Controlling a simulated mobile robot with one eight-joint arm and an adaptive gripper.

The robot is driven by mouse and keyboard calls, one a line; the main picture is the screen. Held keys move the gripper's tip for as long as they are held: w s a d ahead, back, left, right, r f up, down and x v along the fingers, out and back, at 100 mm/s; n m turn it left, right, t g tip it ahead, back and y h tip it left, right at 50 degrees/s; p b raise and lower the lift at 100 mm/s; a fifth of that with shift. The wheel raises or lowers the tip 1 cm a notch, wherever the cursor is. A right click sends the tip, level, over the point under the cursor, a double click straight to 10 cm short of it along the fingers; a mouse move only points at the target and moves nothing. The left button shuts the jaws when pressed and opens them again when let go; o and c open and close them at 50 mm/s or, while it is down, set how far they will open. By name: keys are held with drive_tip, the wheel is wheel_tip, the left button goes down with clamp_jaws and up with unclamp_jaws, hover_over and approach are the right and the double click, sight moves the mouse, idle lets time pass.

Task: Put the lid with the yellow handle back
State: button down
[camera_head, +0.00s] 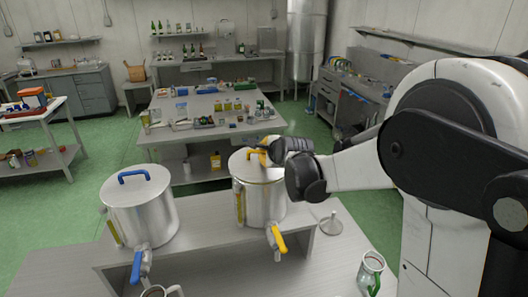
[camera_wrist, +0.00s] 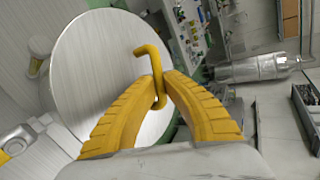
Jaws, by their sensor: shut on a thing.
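The round silver lid (camera_head: 244,172) is at the top of the right-hand metal pot (camera_head: 262,204), which has a yellow-handled tap (camera_head: 278,240). I cannot tell whether it rests fully on the rim or sits slightly above it. Its yellow handle (camera_head: 253,154) is partly hidden by my gripper (camera_head: 264,149), which reaches in from the right. In the wrist view the lid (camera_wrist: 95,70) fills the left half, and the bent yellow handle (camera_wrist: 150,55) is pinched between the yellow fingertips of my gripper (camera_wrist: 160,82).
A second pot (camera_head: 142,212) with a blue-handled lid (camera_head: 135,182) and blue tap (camera_head: 137,264) stands to the left on the same raised bench (camera_head: 210,250). A cluttered table (camera_head: 165,105) stands behind.

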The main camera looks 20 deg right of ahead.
drive_tip(key=shift+f+b, duration=0.5)
drive_tip(key=shift+f, duration=0.1)
drive_tip(key=c, duration=1.5)
unclamp_jaws()
drive_tip(key=shift+c, duration=0.2)
drive_tip(key=shift+s+r, duration=0.1)
